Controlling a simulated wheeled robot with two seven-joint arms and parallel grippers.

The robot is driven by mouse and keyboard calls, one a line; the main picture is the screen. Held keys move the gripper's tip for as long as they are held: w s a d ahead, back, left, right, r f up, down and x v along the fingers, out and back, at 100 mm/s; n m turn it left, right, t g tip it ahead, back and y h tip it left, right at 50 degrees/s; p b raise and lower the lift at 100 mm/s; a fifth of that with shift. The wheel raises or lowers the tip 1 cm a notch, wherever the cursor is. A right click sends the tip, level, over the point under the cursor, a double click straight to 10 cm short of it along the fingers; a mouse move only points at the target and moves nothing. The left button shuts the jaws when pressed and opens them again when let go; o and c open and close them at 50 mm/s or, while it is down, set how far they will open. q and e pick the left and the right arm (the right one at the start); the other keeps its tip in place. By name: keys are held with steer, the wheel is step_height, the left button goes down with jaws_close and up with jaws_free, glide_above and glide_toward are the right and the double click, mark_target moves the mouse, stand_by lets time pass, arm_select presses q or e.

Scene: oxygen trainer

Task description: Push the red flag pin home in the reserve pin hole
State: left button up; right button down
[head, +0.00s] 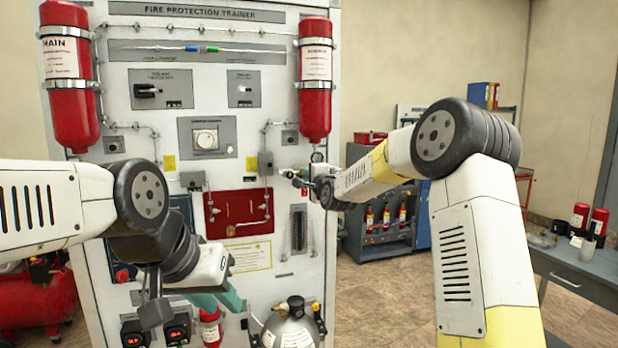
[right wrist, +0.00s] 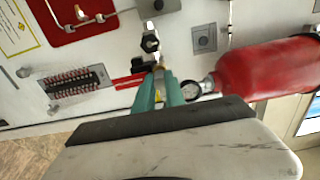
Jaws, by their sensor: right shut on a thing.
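The reserve cylinder (head: 315,80) is a red bottle on the right of the white trainer panel (head: 225,115). It lies across the right of the right wrist view (right wrist: 270,68). My right gripper (head: 292,174) is below it, at the panel's right edge. Its teal fingers (right wrist: 157,88) are shut on the red flag pin, whose red flag (right wrist: 130,81) sticks out left of them. The fingertips are close to a black and metal valve fitting (right wrist: 150,42). The pin's shaft and the reserve pin hole cannot be made out. My left gripper (head: 212,300) is low before the panel; its finger gap is unclear.
A round gauge (right wrist: 190,90) sits close beside the right fingers. A grey cylinder (head: 290,328) stands below. A grey table (head: 580,270) is at the far right.

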steer(key=shift+w+a, duration=0.15)
steer(key=shift+w, duration=0.35)
steer(key=c, duration=1.3)
jaws_free()
steer(key=s+d+f+n+g+h, duration=0.1)
steer(key=s+d+f+n+g, duration=0.2)
steer(key=s, duration=1.4)
steer(key=s+d+f+n+g+h, duration=0.1)
steer(key=s+d+f+n+g, duration=0.2)
steer(key=s+d+n, duration=0.4)
steer(key=s+d+f+n+g+h, duration=0.1)
steer(key=s+d+f+n+g, duration=0.2)
steer(key=s, duration=2.3)
steer(key=shift+s+d+n+g, duration=0.15)
steer(key=shift+d+n+g, duration=0.35)
steer(key=shift+d, duration=0.05)
steer(key=shift+s+d+n+g, duration=0.15)
steer(key=shift+d+n+g, duration=0.35)
steer(key=shift+d, duration=0.05)
